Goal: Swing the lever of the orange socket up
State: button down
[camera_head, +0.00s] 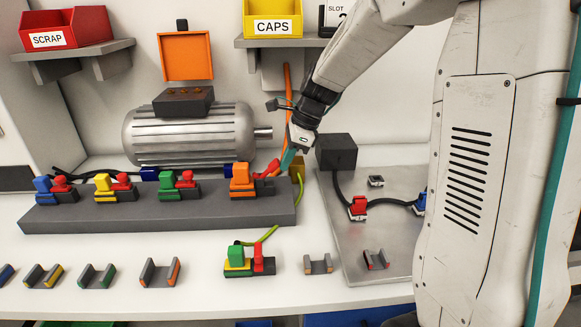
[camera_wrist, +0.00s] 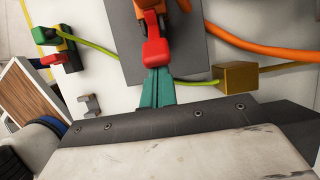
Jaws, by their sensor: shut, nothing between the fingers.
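The orange socket (camera_head: 243,181) sits at the right end of the dark grey block. Its red lever (camera_head: 268,170) leans out to the right of the orange body. My gripper (camera_head: 287,161) has teal fingers, closed together and empty, at the outer end of this lever. In the wrist view the fingertips (camera_wrist: 157,74) are right at the red lever's end (camera_wrist: 155,50); whether they touch it I cannot tell. The orange body is mostly cut off at the top of that view.
The grey block (camera_head: 150,217) also bears blue (camera_head: 44,188), yellow (camera_head: 103,185) and green (camera_head: 166,186) sockets. A motor (camera_head: 190,133) stands behind. A green connector (camera_head: 237,257) lies in front.

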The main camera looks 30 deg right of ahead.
aim_at(275, 161)
jog(key=a+r+h, duration=0.1)
jog(key=g+h, duration=0.1)
jog(key=shift+w+a+r+h, duration=0.35)
jog(key=shift+a+h, duration=0.05)
jog(key=shift+w+a+r+g+h, duration=0.2)
jog(key=shift+a+r+g+h, duration=0.15)
jog(key=shift+h, duration=0.25)
jog(key=shift+w+a+r+g+h, duration=0.15)
jog(key=shift+a+g+h, duration=0.1)
jog(key=shift+a+h, duration=0.3)
jog(key=shift+d, duration=0.3)
jog(key=shift+r, duration=0.75)
notch_tip(275, 161, up, 10)
jog(key=a, duration=0.1)
jog(key=shift+w, duration=0.15)
